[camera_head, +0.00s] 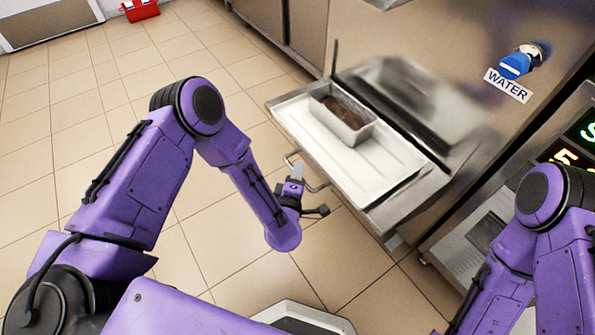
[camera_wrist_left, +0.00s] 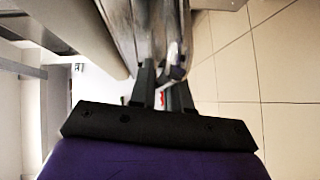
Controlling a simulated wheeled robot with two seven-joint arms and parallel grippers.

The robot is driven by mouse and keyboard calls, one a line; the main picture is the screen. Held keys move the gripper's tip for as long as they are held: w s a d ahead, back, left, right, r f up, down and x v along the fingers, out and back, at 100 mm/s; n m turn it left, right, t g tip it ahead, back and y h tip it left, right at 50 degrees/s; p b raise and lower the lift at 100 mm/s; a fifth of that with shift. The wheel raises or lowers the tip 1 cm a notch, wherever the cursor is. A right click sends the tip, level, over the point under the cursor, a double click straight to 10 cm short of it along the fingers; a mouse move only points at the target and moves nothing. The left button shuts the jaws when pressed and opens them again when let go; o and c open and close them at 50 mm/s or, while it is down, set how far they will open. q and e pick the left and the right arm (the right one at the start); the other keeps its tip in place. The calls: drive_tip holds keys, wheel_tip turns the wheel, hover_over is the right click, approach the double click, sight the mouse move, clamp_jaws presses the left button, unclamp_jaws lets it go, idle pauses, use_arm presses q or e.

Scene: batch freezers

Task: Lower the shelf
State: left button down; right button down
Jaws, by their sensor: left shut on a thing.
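The shelf (camera_head: 378,183) is a white-topped metal tray that juts out from the steel machine in the head view. A metal pan (camera_head: 347,124) with dark contents sits on it. A bar handle (camera_head: 318,188) sticks out at the shelf's front edge. My left gripper (camera_head: 297,172) is at this handle and shut on it. In the left wrist view the two dark fingers (camera_wrist_left: 165,86) close around a metal part, and the exact contact is hard to make out. My right arm shows at the right of the head view, but its gripper is out of view.
The steel machine front (camera_head: 450,60) stands behind the shelf, with a blue knob (camera_head: 515,66) above a WATER label (camera_head: 508,85). A lit display (camera_head: 580,145) is at the right. Open tiled floor (camera_head: 70,140) lies to the left.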

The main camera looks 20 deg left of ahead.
use_arm(q)
drive_tip(key=shift+s+f, duration=0.15)
drive_tip(key=shift+f, duration=0.1)
drive_tip(key=c, duration=1.3)
unclamp_jaws()
drive_tip(key=shift+o, duration=0.6)
drive_tip(key=shift+f, duration=0.1)
drive_tip(key=s+d+r+p, duration=0.1)
drive_tip(key=s, duration=0.9)
drive_tip(key=shift+d+r, duration=0.2)
drive_tip(key=shift+r, duration=0.15)
